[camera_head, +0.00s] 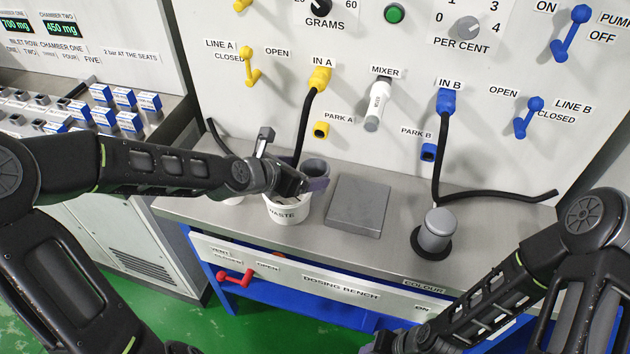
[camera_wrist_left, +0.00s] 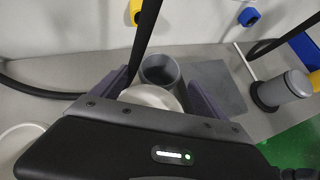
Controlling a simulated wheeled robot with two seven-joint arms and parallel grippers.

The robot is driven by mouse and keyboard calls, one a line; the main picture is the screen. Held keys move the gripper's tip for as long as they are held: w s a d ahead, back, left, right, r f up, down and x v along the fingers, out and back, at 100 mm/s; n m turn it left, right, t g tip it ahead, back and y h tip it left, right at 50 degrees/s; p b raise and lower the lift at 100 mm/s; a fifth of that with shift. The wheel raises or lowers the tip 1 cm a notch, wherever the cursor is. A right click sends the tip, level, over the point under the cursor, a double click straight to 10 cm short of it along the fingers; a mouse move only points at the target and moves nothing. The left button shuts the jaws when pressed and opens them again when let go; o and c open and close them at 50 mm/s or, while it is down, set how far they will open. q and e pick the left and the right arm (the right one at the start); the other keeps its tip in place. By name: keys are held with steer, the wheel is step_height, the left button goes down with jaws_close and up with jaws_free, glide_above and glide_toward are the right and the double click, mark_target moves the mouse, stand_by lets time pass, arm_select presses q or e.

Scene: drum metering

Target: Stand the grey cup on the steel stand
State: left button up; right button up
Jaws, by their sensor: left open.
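The grey cup (camera_head: 316,168) stands upright and open at the top, at the right rear of the white waste pot (camera_head: 284,211). In the left wrist view the cup (camera_wrist_left: 160,72) shows between my finger tips, just beyond the pot's rim; I cannot tell whether it is inside the pot. My left gripper (camera_head: 298,183) is open, its purple fingers either side of the cup, and partly hides cup and pot. A flat square grey plate (camera_head: 358,206), which looks like the steel stand, lies bare to the right of the pot. My right gripper is mostly cut off at the bottom edge.
A grey knobbed cylinder on a black base (camera_head: 436,231) stands right of the plate. A black hose from IN A (camera_head: 305,125) hangs close behind my left gripper; another hangs from IN B (camera_head: 440,155). The bench front between plate and cylinder is clear.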

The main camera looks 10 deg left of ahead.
mark_target(322, 170)
arm_select(q)
steer(key=shift+w+d, duration=0.1)
stand_by(0.3)
steer(key=shift+x, duration=1.95)
steer(key=shift+w+d+f, duration=0.2)
steer(key=shift+w+f, duration=0.2)
steer(key=shift+w, duration=0.1)
steer(key=shift+c, duration=0.4)
steer(key=c, duration=1.5)
step_height(322, 170, up, 10)
steer(key=shift+r, duration=0.1)
